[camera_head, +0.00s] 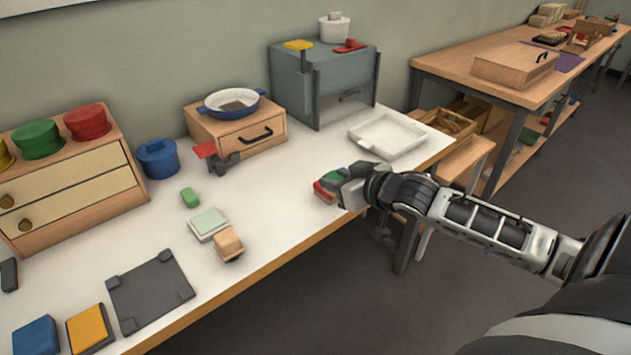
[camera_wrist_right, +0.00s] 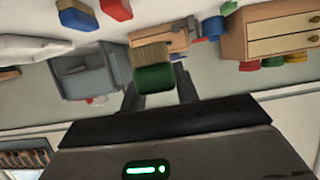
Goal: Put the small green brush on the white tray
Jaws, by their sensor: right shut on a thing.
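My right gripper (camera_head: 343,186) is at the table's front edge, just in front of the white tray and slightly left of it. It is shut on the small green brush (camera_head: 333,178). In the right wrist view the brush (camera_wrist_right: 153,79) sits between the two fingers, its tan bristle side pointing away from the palm. A red block-like thing (camera_head: 322,192) shows right beside or under the brush; I cannot tell whether they touch. The white tray (camera_head: 388,134) lies empty on the right end of the white table. My left gripper is not in view.
A grey bench unit (camera_head: 325,85) stands behind the tray. A wooden drawer box with a blue bowl (camera_head: 232,103) and a red-topped clamp (camera_head: 212,157) are to the left. Table between is clear.

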